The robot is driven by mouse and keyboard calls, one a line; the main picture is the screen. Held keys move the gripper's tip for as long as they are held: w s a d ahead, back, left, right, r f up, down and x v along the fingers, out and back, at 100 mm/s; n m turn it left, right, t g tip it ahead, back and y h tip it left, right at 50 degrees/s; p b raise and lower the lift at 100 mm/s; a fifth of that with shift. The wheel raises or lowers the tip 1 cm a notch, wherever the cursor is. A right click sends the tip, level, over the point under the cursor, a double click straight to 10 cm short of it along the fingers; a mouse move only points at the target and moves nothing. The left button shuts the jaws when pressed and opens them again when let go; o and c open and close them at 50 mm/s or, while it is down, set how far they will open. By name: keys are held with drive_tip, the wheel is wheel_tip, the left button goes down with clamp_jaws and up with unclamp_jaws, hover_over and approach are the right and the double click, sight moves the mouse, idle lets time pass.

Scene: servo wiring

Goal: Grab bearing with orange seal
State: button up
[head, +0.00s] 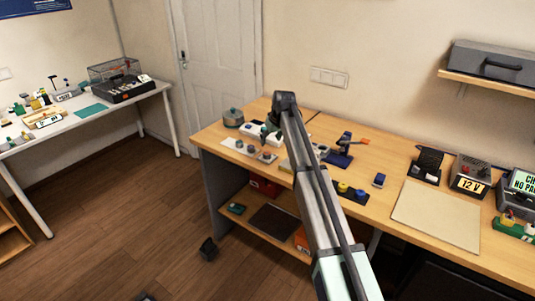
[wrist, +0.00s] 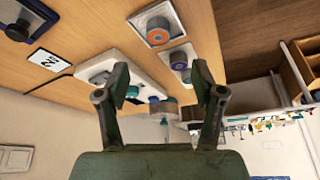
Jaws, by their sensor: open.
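In the wrist view, a bearing with an orange seal (wrist: 158,37) sits in a grey ring on a pale square plate on the wooden bench. A second round part with a blue centre (wrist: 178,65) sits on a similar plate beside it. My gripper (wrist: 160,78) is open and empty, its two dark green fingers apart. The orange bearing shows beyond the fingertips, not between them. In the head view, my gripper (head: 271,127) hangs over the bench's left part, close to the small plates; the arm partly covers it.
A white block with teal and grey parts (wrist: 147,75) lies near the fingers. A teal-topped grey round container (head: 233,118) stands at the bench's back left. A bare beige mat (head: 436,216) lies farther right.

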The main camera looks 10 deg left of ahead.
sight(267, 153)
drive_tip(key=shift+d+p+x, duration=0.15)
drive_tip(key=shift+p+x, duration=0.7)
drive_tip(key=shift+x, duration=1.5)
drive_tip(key=shift+d+p+x, duration=0.1)
drive_tip(key=shift+p+x, duration=0.75)
drive_tip(key=shift+x, duration=1.45)
clamp_jaws()
